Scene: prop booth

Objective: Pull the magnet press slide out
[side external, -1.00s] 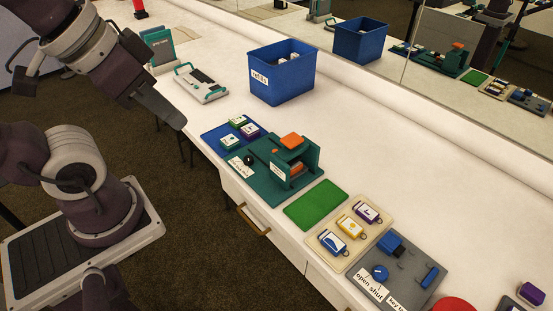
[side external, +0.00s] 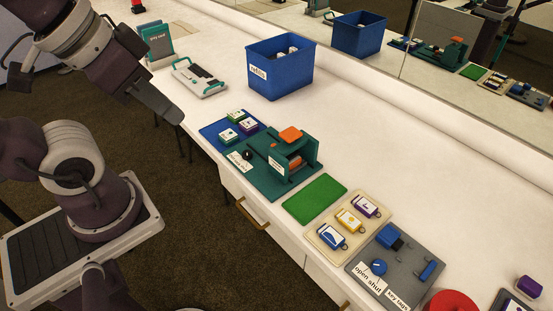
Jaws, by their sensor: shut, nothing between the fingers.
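The magnet press (side external: 268,178) is a dark green fixture on the white counter, with an orange block (side external: 290,134) on top and more orange inside its upright frame. A black knob (side external: 247,155) stands on its left part, beside a white label; I cannot tell for sure whether this knob belongs to the slide. How far the slide is in is also unclear. My gripper (side external: 175,115) is shut and empty, at the upper left of the press and well apart from it, near the counter's front edge.
A blue tray (side external: 209,130) with small boxes lies left of the press, a green mat (side external: 315,200) right of it. A blue bin (side external: 281,84) and a white case (side external: 199,79) stand farther back. A beige tray (side external: 329,238) and grey panel (side external: 399,278) lie to the right.

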